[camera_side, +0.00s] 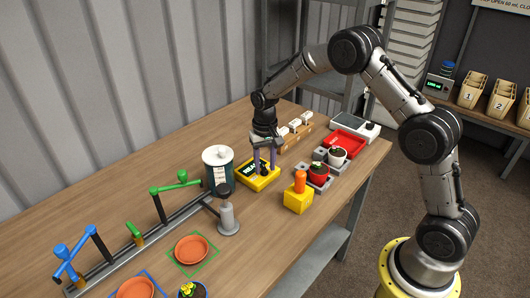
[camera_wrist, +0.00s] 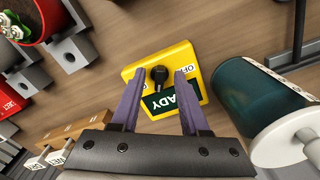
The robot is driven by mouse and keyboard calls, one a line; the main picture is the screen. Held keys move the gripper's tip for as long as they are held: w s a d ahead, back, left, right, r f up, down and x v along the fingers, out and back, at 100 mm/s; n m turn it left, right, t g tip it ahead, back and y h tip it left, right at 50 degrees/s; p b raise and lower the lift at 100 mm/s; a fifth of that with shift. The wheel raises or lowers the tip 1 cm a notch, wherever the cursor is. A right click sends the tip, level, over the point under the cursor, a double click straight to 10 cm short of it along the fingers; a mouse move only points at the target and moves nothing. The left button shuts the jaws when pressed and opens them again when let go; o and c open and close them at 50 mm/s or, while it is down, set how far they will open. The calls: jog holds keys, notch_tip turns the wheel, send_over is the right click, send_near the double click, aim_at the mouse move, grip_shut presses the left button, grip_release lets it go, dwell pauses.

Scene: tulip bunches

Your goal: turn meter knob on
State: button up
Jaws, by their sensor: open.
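The meter is a yellow box (camera_side: 262,183) with a dark green display on the wooden table. In the wrist view the yellow box (camera_wrist: 138,70) shows display letters reading "ADY", an "OFF" label at the right and a partly covered label at the left. Its black knob (camera_wrist: 158,76) stands upright on the face. My gripper (camera_side: 264,168) is directly above the meter, pointing down. In the wrist view my gripper (camera_wrist: 160,74) is open, with purple fingers to either side of the knob and visible gaps; contact cannot be told. The fingers hide part of the box.
A dark teal canister (camera_side: 217,172) with a white lid stands close left of the meter. A yellow block with an orange handle (camera_side: 299,190) stands to the right. Potted plants in grey holders (camera_side: 325,184), a red tray (camera_side: 347,143) and a wooden rack (camera_side: 297,138) are nearby.

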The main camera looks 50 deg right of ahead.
notch_tip(320, 180, up, 14)
jog(key=shift+f, duration=0.25)
dwell(0.3)
notch_tip(320, 180, up, 10)
jog(key=t, duration=0.2)
send_over(265, 169)
jog(key=s+a, duration=0.2)
jog(key=s, duration=0.1)
jog(key=s+a+r+n+t, duration=0.1)
jog(key=s+a+r+t, duration=0.1)
jog(key=s+r, duration=0.6)
jog(key=s+f+n+t, duration=0.2)
jog(key=s+f, duration=0.1)
jog(key=s, duration=1.2)
jog(key=s+a+f+n, duration=0.1)
jog(key=s+f+n, duration=0.1)
jog(key=s+f, duration=0.3)
jog(key=shift+s+f+n, duration=0.4)
jog(key=shift+f, duration=0.5)
